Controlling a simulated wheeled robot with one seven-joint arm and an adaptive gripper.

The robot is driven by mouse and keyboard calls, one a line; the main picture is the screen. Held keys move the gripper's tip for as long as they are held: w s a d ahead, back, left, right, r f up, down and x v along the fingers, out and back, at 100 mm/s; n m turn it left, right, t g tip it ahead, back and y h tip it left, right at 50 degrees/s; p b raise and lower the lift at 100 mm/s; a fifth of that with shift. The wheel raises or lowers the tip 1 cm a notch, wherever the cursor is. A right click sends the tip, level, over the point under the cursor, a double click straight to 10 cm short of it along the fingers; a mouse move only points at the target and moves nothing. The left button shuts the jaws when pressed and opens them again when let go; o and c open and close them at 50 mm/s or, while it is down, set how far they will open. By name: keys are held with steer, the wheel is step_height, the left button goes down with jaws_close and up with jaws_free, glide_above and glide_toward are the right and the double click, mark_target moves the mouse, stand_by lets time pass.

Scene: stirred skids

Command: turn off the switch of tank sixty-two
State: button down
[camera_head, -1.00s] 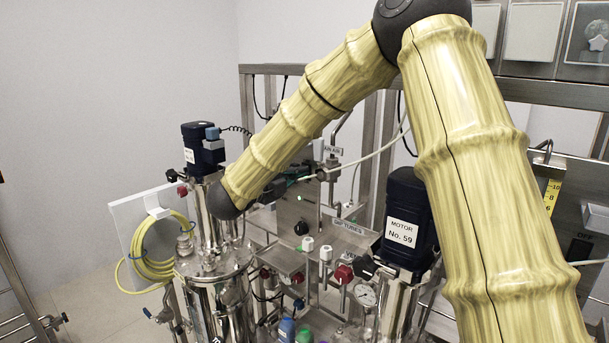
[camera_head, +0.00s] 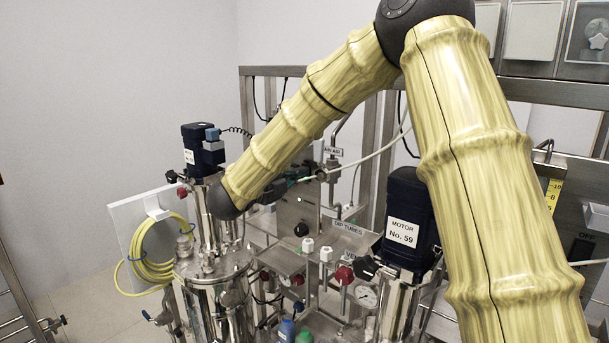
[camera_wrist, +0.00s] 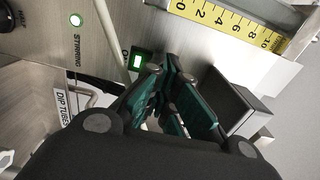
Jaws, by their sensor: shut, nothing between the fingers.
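A small switch (camera_wrist: 138,61) with a lit green face sits on the steel panel in the wrist view. A partly hidden label starting with "O" is beside it. My gripper (camera_wrist: 167,75) has green-lined fingers, is shut and empty, and its tips are close to the switch. I cannot tell whether they touch it. A steel tank (camera_head: 215,268) with a dark motor stands at left. Its number is not readable. No label reading sixty-two is legible.
A yellow ruler (camera_wrist: 235,25) and a dark box (camera_wrist: 228,100) are close to my fingers. Motor No. 59 (camera_head: 408,215) stands at right. A thin pale hose (camera_head: 375,150) crosses behind my arm.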

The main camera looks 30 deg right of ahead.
steer(key=shift+w+d, duration=0.2)
steer(key=shift+d, duration=0.45)
steer(key=shift+a+b, duration=0.15)
steer(key=shift+b, duration=0.15)
steer(key=shift+s+a+b, duration=0.25)
steer(key=shift+a+b, duration=0.05)
steer(key=shift+a, duration=0.25)
steer(key=b+v, duration=0.2)
steer(key=v, duration=0.5)
steer(key=shift+b, duration=0.4)
stand_by(0.7)
